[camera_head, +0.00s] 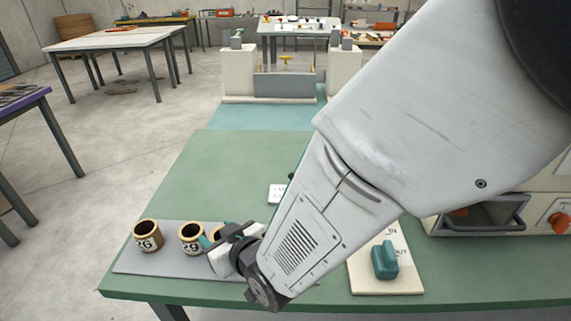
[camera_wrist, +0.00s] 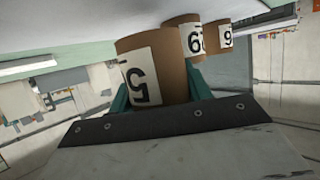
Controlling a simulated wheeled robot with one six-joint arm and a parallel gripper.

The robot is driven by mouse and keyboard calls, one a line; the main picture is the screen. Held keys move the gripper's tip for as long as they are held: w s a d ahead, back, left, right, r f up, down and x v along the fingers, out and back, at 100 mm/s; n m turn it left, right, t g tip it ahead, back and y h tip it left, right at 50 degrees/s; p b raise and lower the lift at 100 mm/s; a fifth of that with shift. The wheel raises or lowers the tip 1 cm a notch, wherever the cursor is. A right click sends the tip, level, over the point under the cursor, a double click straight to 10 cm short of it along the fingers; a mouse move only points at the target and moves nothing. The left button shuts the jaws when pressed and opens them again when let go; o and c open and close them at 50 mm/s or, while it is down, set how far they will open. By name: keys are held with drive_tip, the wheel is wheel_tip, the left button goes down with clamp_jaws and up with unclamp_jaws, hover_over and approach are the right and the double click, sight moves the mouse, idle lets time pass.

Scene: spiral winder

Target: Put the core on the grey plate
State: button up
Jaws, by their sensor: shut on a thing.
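My gripper (camera_head: 218,234) is low over the right part of the grey plate (camera_head: 165,264), at the near left of the green table. In the wrist view its teal fingers are shut on a brown cardboard core (camera_wrist: 175,78) with a white label showing a 5. In the head view the gripper hides most of this core, and I cannot tell whether it touches the plate. Two other brown cores, marked 26 (camera_head: 147,236) and 29 (camera_head: 191,238), stand upright on the plate to its left. Both also show beyond the held core in the wrist view.
A cream board with a teal handle (camera_head: 385,260) lies right of my arm. A cream machine with an orange knob (camera_head: 558,222) stands at the right edge. A small white card (camera_head: 277,194) lies mid-table. The table's left middle is clear.

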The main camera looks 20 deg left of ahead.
drive_tip(key=shift+s+a+f, duration=0.15)
drive_tip(key=shift+s+f, duration=0.1)
drive_tip(key=shift+f, duration=0.55)
drive_tip(key=shift+w+d+f, duration=0.3)
drive_tip(key=o, duration=1)
drive_tip(key=shift+f, duration=0.15)
